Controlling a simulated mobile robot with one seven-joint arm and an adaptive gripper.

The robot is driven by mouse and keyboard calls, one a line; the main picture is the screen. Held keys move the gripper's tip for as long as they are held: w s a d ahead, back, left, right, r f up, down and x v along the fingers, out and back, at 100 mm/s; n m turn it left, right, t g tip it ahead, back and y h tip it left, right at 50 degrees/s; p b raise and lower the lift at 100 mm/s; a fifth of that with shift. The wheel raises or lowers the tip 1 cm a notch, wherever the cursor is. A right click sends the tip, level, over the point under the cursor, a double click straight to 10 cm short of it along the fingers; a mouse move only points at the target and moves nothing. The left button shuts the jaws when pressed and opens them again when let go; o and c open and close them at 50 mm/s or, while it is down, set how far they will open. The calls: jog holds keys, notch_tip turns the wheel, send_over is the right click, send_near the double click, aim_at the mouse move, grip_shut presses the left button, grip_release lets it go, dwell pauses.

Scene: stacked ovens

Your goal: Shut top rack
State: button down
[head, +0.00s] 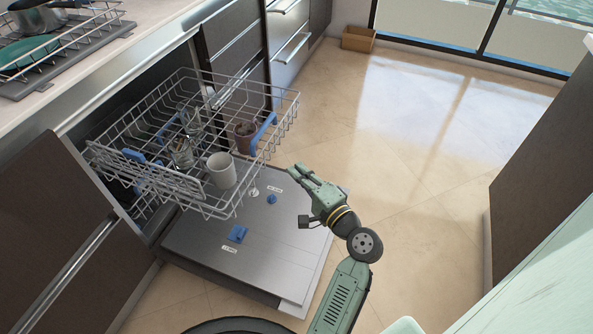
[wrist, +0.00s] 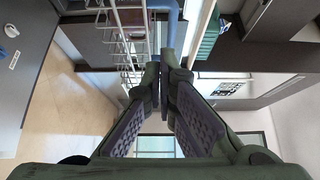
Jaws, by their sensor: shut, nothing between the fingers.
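The top rack (head: 150,172) is a grey wire basket with blue clips, pulled out of the dishwasher over its open, lowered door (head: 280,245). It holds a white mug (head: 222,172), a brown cup (head: 245,136) and glassware (head: 182,154). My gripper (head: 297,173) is shut and empty, to the right of the rack's front edge and above the door. It appears apart from the rack. In the wrist view my shut fingertips (wrist: 169,76) point towards the rack's wires (wrist: 120,38) and a blue rack part (wrist: 160,8). The rack's inner end is partly hidden inside the dishwasher.
A counter (head: 150,25) runs above the dishwasher and carries another wire rack (head: 75,45) with dishes and a pan. Dark cabinets flank the dishwasher. Another cabinet (head: 545,165) stands at right. The tiled floor (head: 420,140) between is clear; a small box (head: 358,39) lies far back.

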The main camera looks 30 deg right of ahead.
jog(key=w+a+p, duration=0.2)
jog(key=w+a, duration=0.1)
jog(key=w, duration=0.6)
jog(key=shift+w+a+p, duration=0.2)
jog(key=shift+a+p, duration=0.1)
